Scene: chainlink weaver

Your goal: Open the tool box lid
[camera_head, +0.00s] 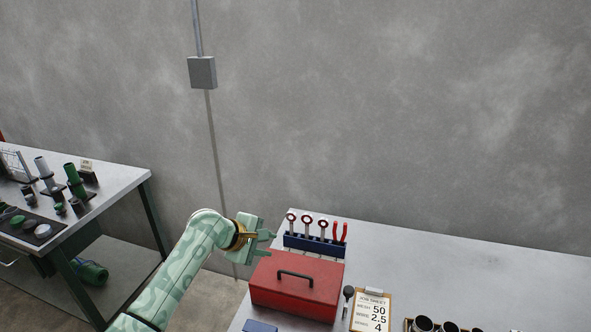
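The red tool box (295,300) sits on the grey workbench with its lid (318,272) closed. A dark handle (295,276) stands on top of the lid. My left gripper (268,244) comes in from the left and is just behind the back left corner of the box, above the bench. Its two fingers point right and are apart, with nothing seen between them. Whether a finger touches the lid cannot be told. My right gripper is not in view.
A dark-headed tool (348,293) and a job sheet clipboard (371,310) lie to the right. A blue item (260,326) is in front. The bench's back right (470,262) is clear.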

